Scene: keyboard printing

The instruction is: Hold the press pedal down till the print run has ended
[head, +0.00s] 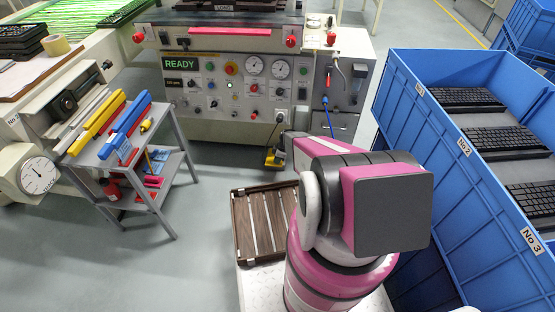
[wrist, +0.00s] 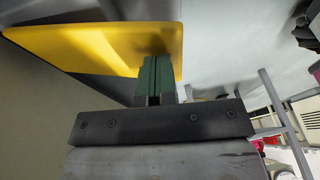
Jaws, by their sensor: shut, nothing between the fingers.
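The yellow press pedal (head: 273,163) is on the floor at the front foot of the press (head: 235,85), with a cable running up from it. In the wrist view the yellow pedal plate (wrist: 95,42) fills the upper left. My gripper (wrist: 154,68) has its dark green fingers together and empty, with their tips overlapping the plate's near edge. I cannot tell whether they touch it or how far the plate is pressed. In the head view my arm partly hides my gripper beside the pedal. The press display (head: 180,64) reads READY in green.
A tool cart (head: 150,160) with coloured bars stands at left. Blue crates (head: 440,150) holding keyboards stand at right. Grey floor is open between cart and pallet.

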